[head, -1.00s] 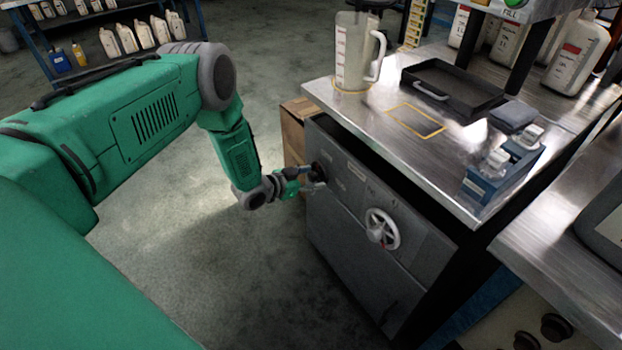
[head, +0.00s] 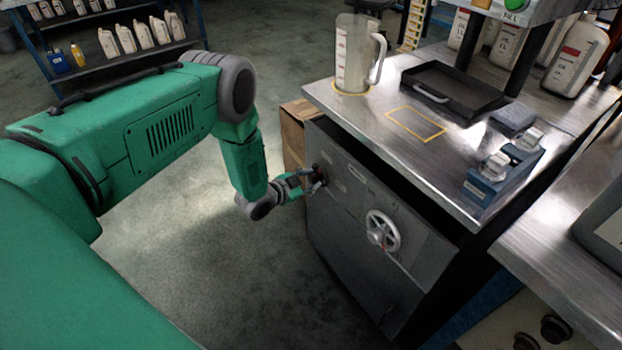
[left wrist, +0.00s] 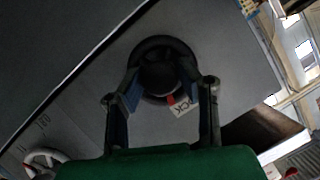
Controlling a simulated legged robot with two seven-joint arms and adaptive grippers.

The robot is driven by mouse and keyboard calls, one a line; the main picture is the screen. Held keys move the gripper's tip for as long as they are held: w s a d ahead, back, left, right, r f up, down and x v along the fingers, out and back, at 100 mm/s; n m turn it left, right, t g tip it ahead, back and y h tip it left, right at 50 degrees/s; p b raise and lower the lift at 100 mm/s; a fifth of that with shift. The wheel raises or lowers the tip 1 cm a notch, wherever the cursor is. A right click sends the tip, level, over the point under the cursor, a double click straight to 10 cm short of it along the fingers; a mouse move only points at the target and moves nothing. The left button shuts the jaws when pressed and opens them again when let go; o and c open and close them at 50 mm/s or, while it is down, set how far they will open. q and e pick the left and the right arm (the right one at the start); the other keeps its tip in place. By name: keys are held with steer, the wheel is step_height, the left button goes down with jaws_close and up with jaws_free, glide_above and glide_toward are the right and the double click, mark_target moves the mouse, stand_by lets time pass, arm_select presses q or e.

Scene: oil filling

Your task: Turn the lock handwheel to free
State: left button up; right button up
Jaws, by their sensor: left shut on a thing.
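The lock handwheel is a dark round wheel (left wrist: 160,43) on the grey cabinet front, with a red mark near its lower edge. A small label (left wrist: 184,107) ending in "CK" sits beside that mark. My left gripper (left wrist: 161,76) has its two fingers on either side of the wheel's dark hub and is shut on it. In the head view the left gripper (head: 317,181) is at the cabinet's upper left corner and hides most of this wheel. A white spoked handwheel (head: 382,231) is further right on the same front and also shows in the left wrist view (left wrist: 42,160). My right gripper is out of view.
The metal worktop (head: 345,108) above the cabinet holds a clear jug (head: 354,55), a black tray (head: 455,88) and a blue holder (head: 490,180). A cardboard box (head: 294,132) stands just left of the cabinet. The floor in front is clear.

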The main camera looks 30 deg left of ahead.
arm_select(q)
steer(key=shift+s+f+m+t+y+b, duration=0.15)
steer(key=shift+m+t+y+b, duration=0.55)
steer(key=shift+m, duration=1.25)
steer(key=shift+s+f+m+t+y+b, duration=0.1)
steer(key=shift+f+m+t+y+b, duration=0.1)
steer(key=shift+m+t+b, duration=1.3)
steer(key=shift+s+f+m+t+y+b, duration=0.15)
steer(key=shift+m+y+b, duration=0.45)
steer(key=shift+m, duration=1.75)
steer(key=shift+w, duration=0.1)
steer(key=o, duration=0.9)
steer(key=shift+o, duration=1.2)
steer(key=shift+a+r, duration=0.1)
steer(key=s+f, duration=0.1)
steer(key=s, duration=1)
steer(key=shift+s, duration=0.4)
